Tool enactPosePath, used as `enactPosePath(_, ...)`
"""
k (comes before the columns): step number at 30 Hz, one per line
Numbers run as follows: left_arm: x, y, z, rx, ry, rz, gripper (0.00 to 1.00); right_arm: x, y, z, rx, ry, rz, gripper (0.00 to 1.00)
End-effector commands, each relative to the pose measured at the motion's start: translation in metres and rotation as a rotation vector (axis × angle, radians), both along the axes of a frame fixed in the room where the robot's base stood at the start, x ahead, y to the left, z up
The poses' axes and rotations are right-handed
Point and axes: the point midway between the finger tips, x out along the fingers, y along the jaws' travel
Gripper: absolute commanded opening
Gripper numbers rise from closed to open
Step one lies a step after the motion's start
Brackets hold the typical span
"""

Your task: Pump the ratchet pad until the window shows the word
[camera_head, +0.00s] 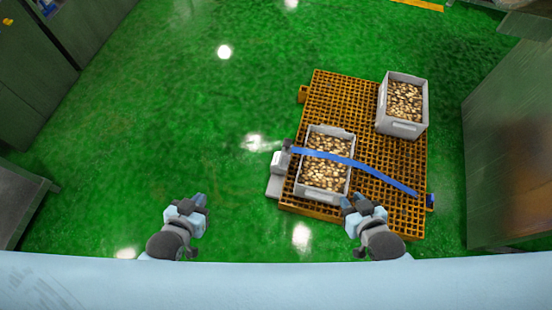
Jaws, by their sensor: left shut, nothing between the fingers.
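A small grey ratchet unit (280,163) stands at the left edge of an orange grated pallet (345,92), with a dark part (288,146) at its top. A blue strap (375,171) runs from it across a grey crate (326,197) to the pallet's right side. The unit's pad and window are too small to make out, and no word can be read. My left gripper (201,200) is shut and empty over the green floor, left of the unit and apart from it. My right gripper (352,202) is by the strapped crate's lower right corner; its jaw opening is unclear.
A second grey crate (402,131), filled with small brownish pieces like the first, sits at the pallet's upper right without a strap. Dark cabinets (30,80) stand at the left and a metal cabinet (510,140) at the right. The green floor left of the pallet is clear.

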Motion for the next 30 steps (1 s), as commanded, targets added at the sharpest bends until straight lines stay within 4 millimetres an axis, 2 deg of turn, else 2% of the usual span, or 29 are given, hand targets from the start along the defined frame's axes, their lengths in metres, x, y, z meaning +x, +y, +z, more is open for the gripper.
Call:
enactPosePath(8, -0.0005, -0.0026, 0.0002, -0.003, 0.0, -0.001, 0.0, 0.0001, -0.0015, -0.0002, -0.003, 0.0, -0.001, 0.29)
enactPosePath(9, -0.0005, -0.0031, 0.0003, -0.005, 0.0, -0.002, 0.0, 0.0001, -0.0019, -0.0003, -0.004, 0.0, 0.0, 0.25)
enactPosePath(12, -0.0007, -0.0038, 0.0004, -0.006, 0.001, -0.002, 0.0, 0.0002, -0.0025, -0.0003, -0.005, 0.0, 0.0, 0.02)
enactPosePath(13, -0.0007, -0.0039, 0.0004, -0.006, 0.001, -0.002, 0.0, 0.0002, -0.0025, -0.0003, -0.004, 0.0, -0.001, 0.0)
enactPosePath(30, -0.0001, -0.0012, 0.0004, -0.002, 0.0, 0.0, 0.0, 0.0001, -0.0016, -0.0002, -0.004, 0.0, 0.0, 0.0)
